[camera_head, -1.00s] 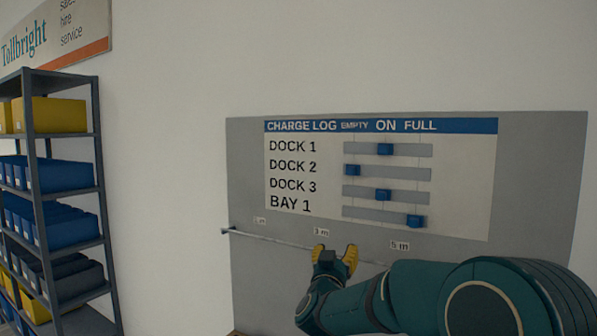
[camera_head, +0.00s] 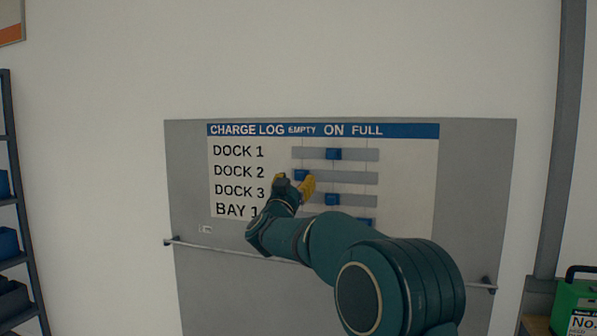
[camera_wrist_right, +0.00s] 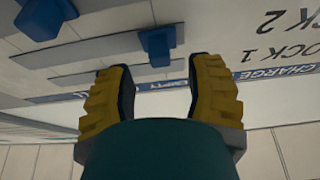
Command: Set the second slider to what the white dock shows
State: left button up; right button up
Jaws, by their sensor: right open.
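The charge log board (camera_head: 225,200) hangs on the wall with rows DOCK 1, DOCK 2, DOCK 3 and BAY 1. The second slider's blue knob (camera_head: 301,175) is at the left end of its grey track, under EMPTY. My right gripper (camera_head: 294,184) is open in front of the board, its yellow fingertips by that knob, the right one overlapping it. In the right wrist view, a blue knob (camera_wrist_right: 157,45) shows beyond and between the two fingers, apart from them. No white dock is in view. My left gripper is not in view.
The DOCK 1 knob (camera_head: 333,154) and DOCK 3 knob (camera_head: 332,199) stand under ON. The BAY 1 knob (camera_head: 365,222) is partly hidden by my arm. A thin rail (camera_head: 215,247) crosses the board below. A green case (camera_head: 574,298) stands at right, shelves (camera_head: 12,200) at left.

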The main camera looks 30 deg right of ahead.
aim_at(298, 175)
jog(key=shift+p+x, duration=0.35)
jog(key=shift+x, duration=1.4)
jog(key=shift+f, duration=0.1)
jog(key=shift+c, duration=0.4)
jog(key=shift+a, duration=0.1)
grip_shut()
